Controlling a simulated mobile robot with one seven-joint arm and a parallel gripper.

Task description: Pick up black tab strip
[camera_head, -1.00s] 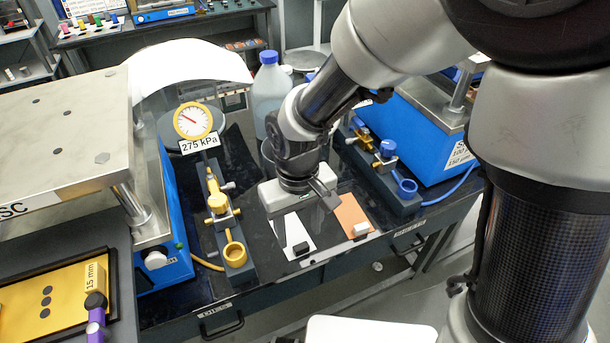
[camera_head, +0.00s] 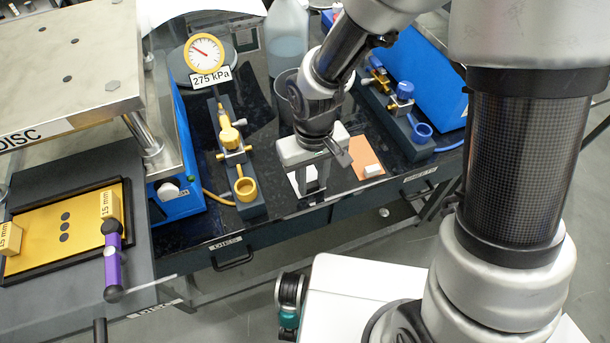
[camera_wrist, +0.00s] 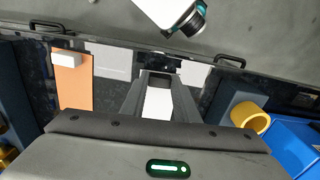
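The black tab strip (camera_wrist: 158,61) is partly visible in the wrist view, a small dark piece at the ends of my fingers, at the edge of a white sheet (camera_wrist: 110,61). In the head view my gripper hides it. My gripper (camera_wrist: 158,77) points down over the sheet, its two fingers apart with white showing between them. In the head view my gripper (camera_head: 311,188) stands low over the sheet, near the bench's front edge. I cannot tell whether the fingertips touch the strip.
An orange sheet (camera_head: 361,150) with a white block (camera_head: 373,170) lies right of my gripper. A yellow-ringed fixture (camera_head: 246,189) stands left and a blue-ringed one (camera_head: 422,132) right. A grey beaker (camera_head: 283,88) stands behind. A pressure gauge (camera_head: 204,52) is at the back left.

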